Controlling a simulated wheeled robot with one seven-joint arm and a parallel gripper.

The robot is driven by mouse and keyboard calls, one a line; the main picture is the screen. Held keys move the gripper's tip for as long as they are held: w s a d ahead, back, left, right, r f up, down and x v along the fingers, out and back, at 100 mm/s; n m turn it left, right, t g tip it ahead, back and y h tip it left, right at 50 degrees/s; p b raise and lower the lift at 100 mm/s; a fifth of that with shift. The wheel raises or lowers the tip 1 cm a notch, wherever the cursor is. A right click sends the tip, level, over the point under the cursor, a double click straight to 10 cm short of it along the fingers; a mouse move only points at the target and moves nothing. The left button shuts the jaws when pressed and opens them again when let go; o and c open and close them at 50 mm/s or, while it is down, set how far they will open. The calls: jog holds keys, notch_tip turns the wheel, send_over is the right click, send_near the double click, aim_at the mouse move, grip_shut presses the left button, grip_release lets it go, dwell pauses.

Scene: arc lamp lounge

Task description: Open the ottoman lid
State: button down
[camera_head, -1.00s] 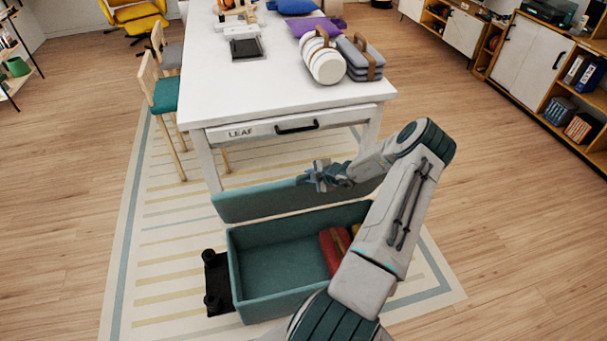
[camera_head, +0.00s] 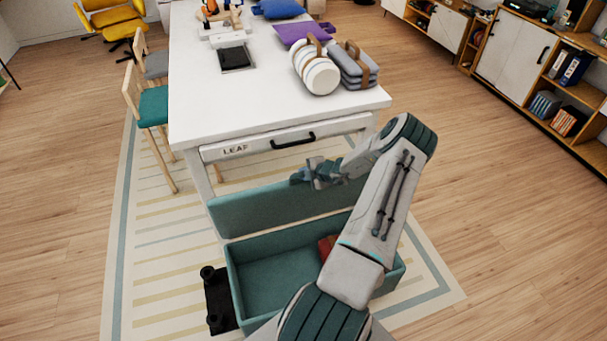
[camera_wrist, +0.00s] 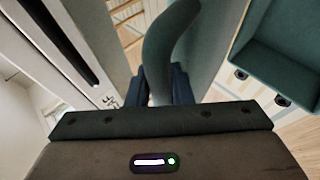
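The teal ottoman (camera_head: 232,283) stands on the rug in front of the white table, its box open at the top. Its lid (camera_head: 262,210) stands raised on the table side of the box, close to upright. My gripper (camera_head: 303,175) is at the lid's upper edge, toward its right part. In the wrist view a curved teal piece (camera_wrist: 165,50) runs down to the dark fingers (camera_wrist: 165,85); whether they are closed on it I cannot tell. A red item (camera_head: 327,248) lies inside the box, partly hidden by my arm.
The white table (camera_head: 215,105) has a drawer marked LEAF with a dark handle (camera_head: 293,141) just behind the lid. A white striped roll (camera_head: 318,75) and a grey folded stack (camera_head: 356,66) lie on top. Chairs (camera_head: 152,105) stand at left; shelves (camera_head: 555,90) line the right.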

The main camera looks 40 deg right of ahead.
jog(key=c, duration=1.3)
grip_release()
jog(key=shift+s, duration=0.15)
jog(key=shift+s+d+r, duration=0.1)
jog(key=shift+s+r, duration=0.15)
jog(key=b+v, duration=0.2)
jog(key=v, duration=1)
jog(key=shift+s+r, duration=0.25)
jog(key=shift+r, duration=0.1)
